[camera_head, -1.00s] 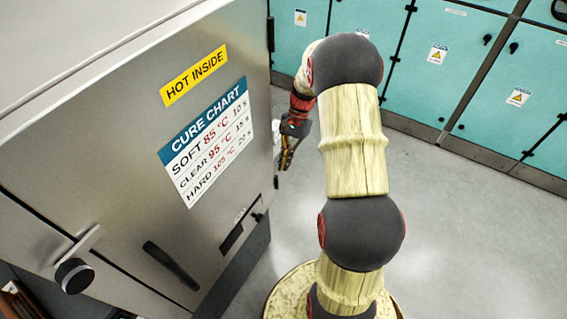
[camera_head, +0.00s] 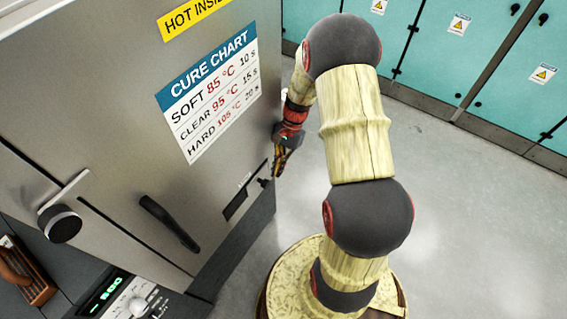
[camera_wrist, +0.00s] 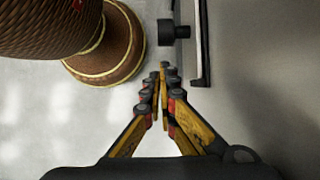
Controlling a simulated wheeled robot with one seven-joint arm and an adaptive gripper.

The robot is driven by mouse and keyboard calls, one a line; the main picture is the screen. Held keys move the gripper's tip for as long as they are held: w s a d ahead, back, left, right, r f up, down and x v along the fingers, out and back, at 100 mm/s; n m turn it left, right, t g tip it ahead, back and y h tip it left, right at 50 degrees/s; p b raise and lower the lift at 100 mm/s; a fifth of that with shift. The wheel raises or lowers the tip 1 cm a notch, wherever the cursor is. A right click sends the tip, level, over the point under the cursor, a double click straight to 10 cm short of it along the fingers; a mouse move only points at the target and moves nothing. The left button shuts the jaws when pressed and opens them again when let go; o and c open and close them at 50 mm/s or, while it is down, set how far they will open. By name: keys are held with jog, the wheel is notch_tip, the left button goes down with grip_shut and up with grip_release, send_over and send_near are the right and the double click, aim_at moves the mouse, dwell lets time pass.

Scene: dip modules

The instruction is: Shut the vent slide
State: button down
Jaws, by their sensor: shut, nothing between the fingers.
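The vent slide is low on the steel oven door, near its right edge in the head view, with a dark slot (camera_head: 235,205) and a small black knob (camera_head: 263,182) to the slot's right. In the wrist view the knob (camera_wrist: 174,33) sticks out to the left from the dark slide frame (camera_wrist: 204,50). My gripper (camera_head: 276,174) is shut and empty, just right of the knob in the head view. In the wrist view its fingertips (camera_wrist: 163,68) are close together, a little below the knob. I cannot tell whether they touch it.
A control panel with a green display (camera_head: 103,295) is at lower left. Grey floor (camera_head: 450,200) is open to the right, before teal cabinets (camera_head: 430,60).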

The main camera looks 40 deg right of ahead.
aim_at(262, 182)
jog(key=shift+s+a+r, duration=0.1)
jog(key=shift+s+a, duration=0.1)
jog(key=shift+a, duration=0.4)
jog(key=s+a+p, duration=0.3)
jog(key=a+p, duration=0.1)
jog(key=a, duration=0.6)
jog(key=shift+s, duration=0.35)
